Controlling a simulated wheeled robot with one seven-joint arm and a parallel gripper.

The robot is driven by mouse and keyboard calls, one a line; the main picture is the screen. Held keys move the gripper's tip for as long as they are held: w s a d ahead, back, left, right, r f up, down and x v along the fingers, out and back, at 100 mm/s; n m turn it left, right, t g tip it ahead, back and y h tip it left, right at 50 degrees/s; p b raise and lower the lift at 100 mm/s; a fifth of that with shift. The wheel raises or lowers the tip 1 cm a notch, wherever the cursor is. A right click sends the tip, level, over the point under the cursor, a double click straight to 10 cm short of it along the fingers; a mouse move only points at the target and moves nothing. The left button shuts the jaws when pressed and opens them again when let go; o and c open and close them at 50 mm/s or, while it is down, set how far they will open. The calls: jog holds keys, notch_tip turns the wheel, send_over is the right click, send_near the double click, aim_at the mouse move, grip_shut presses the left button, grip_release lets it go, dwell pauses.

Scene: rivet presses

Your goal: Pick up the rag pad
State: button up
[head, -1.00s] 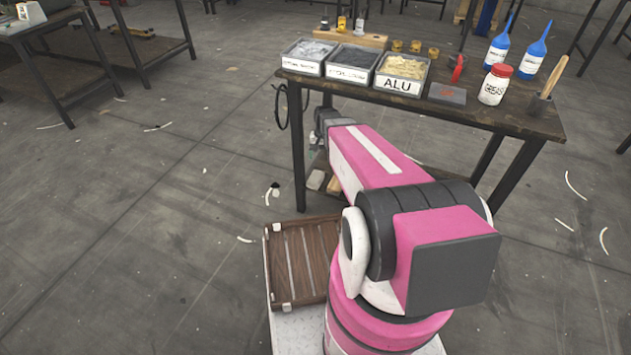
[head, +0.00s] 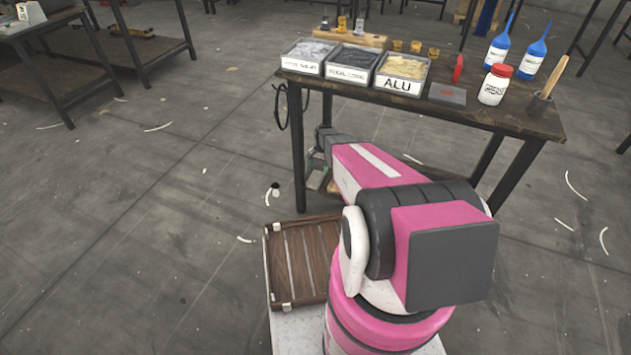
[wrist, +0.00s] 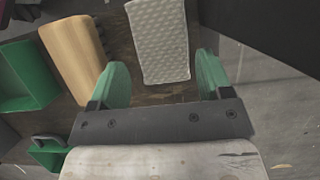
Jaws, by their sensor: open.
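The rag pad, a white dimpled block (wrist: 155,35), lies on the dark wooden lower shelf (wrist: 160,94) in the wrist view. My gripper (wrist: 160,72) is open, with one green finger on each side of the pad's near end. The gap is wider than the pad, and neither finger visibly touches it. I cannot tell how high the fingertips are above the shelf. In the head view my gripper (head: 317,172) is low beside the table's left front leg, and the pad cannot be made out there.
A wooden block (wrist: 75,55) lies just left of the left finger. Green bins (wrist: 24,75) stand farther left. The shelf's edge and grey floor (wrist: 275,95) are at right. Above is the tabletop (head: 500,118) with labelled trays and bottles. A slatted wooden crate (head: 300,260) sits near my arm.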

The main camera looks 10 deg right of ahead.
aim_at(316, 177)
jog(key=shift+x, duration=2.7)
jog(key=shift+a, duration=0.15)
jog(key=c, duration=0.6)
jog(key=shift+r, duration=0.1)
jog(key=shift+c, duration=0.2)
jog(key=shift+r, duration=0.55)
notch_tip(316, 177, up, 2)
jog(key=shift+s+r, duration=0.1)
jog(key=shift+r, duration=0.1)
jog(key=w+d, duration=0.3)
jog(key=w, duration=0.2)
jog(key=w+d, duration=0.3)
jog(key=w, duration=0.2)
jog(key=w+d, duration=0.4)
jog(key=w, duration=0.1)
jog(key=shift+w, duration=0.1)
